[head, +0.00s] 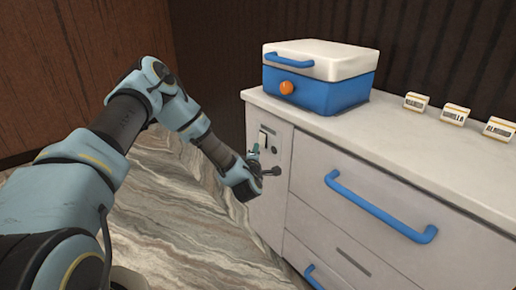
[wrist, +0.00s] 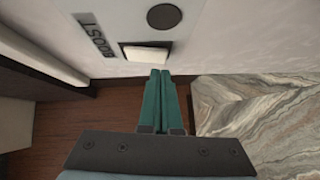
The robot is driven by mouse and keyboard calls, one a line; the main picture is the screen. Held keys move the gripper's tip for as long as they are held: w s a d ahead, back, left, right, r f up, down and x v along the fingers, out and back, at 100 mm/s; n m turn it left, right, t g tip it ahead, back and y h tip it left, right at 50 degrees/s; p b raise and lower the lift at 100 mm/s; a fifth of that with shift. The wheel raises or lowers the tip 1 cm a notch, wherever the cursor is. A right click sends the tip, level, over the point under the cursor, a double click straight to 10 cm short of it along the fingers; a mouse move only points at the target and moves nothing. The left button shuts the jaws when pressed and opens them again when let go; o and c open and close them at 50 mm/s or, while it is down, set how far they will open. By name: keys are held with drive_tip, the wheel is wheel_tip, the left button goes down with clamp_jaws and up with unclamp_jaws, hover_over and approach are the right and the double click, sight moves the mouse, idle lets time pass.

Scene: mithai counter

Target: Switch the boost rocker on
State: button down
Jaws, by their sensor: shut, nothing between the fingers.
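The boost rocker (wrist: 147,52) is a small white switch in a dark frame on the cabinet's pale front panel. A "BOOST" label (wrist: 97,35) is beside it in the wrist view. In the head view the rocker (head: 263,138) is small, near the cabinet's left end. My gripper (head: 256,150) is shut and empty, close to the panel at the rocker's lower edge. In the wrist view its green fingertips (wrist: 160,71) lie just below and slightly right of the rocker. I cannot tell whether they touch it, nor which way the rocker is tilted.
A dark round piece (wrist: 164,16) is on the panel near the rocker. Drawers with blue handles (head: 380,207) are to the right. A blue-and-white box (head: 318,75) and small name cards (head: 455,113) stand on the counter. Marbled floor (head: 180,225) lies left.

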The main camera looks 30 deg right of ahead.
drive_tip(key=shift+w+d+f, duration=0.1)
drive_tip(key=shift+d, duration=0.45)
drive_tip(key=shift+w+d+f+n+t+b, duration=0.1)
drive_tip(key=shift+d+n+t+b, duration=0.2)
drive_tip(key=shift+b, duration=0.55)
